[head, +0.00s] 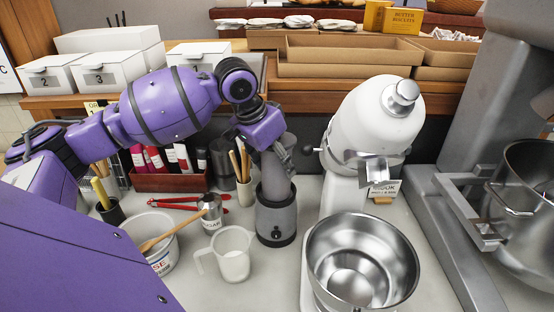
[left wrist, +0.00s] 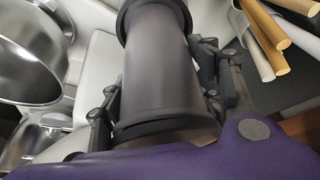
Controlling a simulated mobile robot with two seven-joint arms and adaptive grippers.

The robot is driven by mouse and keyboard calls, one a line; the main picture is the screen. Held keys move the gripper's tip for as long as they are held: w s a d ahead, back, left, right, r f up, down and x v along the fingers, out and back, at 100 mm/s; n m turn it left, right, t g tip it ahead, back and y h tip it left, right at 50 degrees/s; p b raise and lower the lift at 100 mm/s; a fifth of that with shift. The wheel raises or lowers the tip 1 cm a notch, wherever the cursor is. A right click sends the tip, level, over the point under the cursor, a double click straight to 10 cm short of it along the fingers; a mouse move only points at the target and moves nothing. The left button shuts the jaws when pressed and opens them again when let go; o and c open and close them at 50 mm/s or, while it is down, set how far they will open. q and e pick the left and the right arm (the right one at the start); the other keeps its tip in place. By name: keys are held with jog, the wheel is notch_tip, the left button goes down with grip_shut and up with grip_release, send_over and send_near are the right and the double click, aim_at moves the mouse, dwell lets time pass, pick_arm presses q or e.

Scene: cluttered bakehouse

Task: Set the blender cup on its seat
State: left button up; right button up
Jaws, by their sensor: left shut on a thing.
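The blender cup (head: 278,176) is a smoky grey, upright tapered cup in the middle of the head view. My left gripper (head: 275,147) is shut on it near its upper end, from above and behind. In the left wrist view the cup (left wrist: 160,78) fills the middle, with finger links of the left gripper (left wrist: 160,100) on both sides. The blender base (head: 276,222), dark grey with a knob, stands directly below the cup. The cup's lower end meets the base's top in the head view; I cannot tell whether it is fully seated. My right gripper is not in view.
A white stand mixer (head: 372,125) and its steel bowl (head: 362,262) stand close on the right. A utensil holder (head: 245,190) stands just left of the cup.

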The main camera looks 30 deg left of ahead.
pick_arm(q)
jog(key=shift+f, duration=0.1)
jog(key=o, duration=2)
jog(key=shift+f, duration=0.1)
jog(key=v, duration=1.2)
